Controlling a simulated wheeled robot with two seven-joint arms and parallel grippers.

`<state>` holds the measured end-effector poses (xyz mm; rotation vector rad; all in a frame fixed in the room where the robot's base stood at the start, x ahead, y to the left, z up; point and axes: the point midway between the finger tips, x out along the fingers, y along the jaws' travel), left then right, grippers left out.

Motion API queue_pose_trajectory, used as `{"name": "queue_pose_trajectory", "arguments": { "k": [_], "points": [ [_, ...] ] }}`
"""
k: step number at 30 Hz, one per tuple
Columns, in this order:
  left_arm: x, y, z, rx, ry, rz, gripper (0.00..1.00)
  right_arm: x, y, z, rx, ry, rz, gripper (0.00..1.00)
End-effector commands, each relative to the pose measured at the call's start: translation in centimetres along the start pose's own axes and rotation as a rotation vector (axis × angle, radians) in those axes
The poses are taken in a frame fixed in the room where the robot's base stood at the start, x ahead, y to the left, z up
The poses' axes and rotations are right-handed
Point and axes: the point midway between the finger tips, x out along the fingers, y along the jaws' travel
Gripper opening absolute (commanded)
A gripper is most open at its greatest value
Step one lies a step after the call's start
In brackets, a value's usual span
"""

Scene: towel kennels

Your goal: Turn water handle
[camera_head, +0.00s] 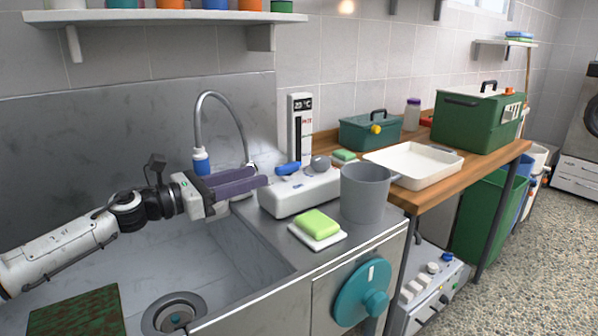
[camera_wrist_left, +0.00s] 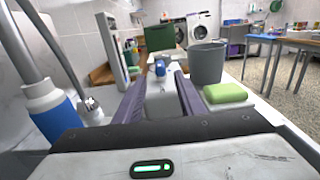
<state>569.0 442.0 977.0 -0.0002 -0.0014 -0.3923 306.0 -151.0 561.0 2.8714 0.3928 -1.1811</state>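A white box unit (camera_head: 300,192) stands on the counter right of the sink, with a blue lever (camera_head: 287,168) and a grey round knob (camera_head: 320,162) on top. My left gripper (camera_head: 262,181) reaches in from the left over the sink's edge, its purple fingers pointing at the unit. In the left wrist view its fingers (camera_wrist_left: 160,92) are apart with nothing held, and the blue lever (camera_wrist_left: 160,68) shows beyond them, in line with the gap. I cannot tell whether the fingers touch the unit. A large teal round handle (camera_head: 362,290) is on the cabinet front below. My right gripper is not in view.
A grey bucket (camera_head: 366,192) and a green sponge on a white dish (camera_head: 317,227) stand near the unit. A curved tap hose (camera_head: 222,100) and blue-white nozzle (camera_head: 201,162) rise behind my left gripper. A temperature display (camera_head: 300,128) stands behind the unit.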

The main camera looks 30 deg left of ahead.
Motion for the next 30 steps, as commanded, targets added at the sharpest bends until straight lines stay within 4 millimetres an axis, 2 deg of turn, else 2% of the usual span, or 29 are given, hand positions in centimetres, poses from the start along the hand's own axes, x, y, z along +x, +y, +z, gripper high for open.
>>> {"name": "queue_pose_trajectory", "arguments": {
  "k": [5,11,30],
  "points": [
    [0.6,0.1,0.0,0.001,-0.002,0.000,0.36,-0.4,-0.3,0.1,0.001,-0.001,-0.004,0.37],
    [2.2,0.1,0.2,0.001,-0.004,0.001,0.36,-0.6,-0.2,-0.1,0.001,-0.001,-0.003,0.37],
    [9.0,0.1,0.2,-0.001,-0.003,0.001,0.36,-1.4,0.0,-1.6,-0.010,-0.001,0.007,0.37]
  ]
}}
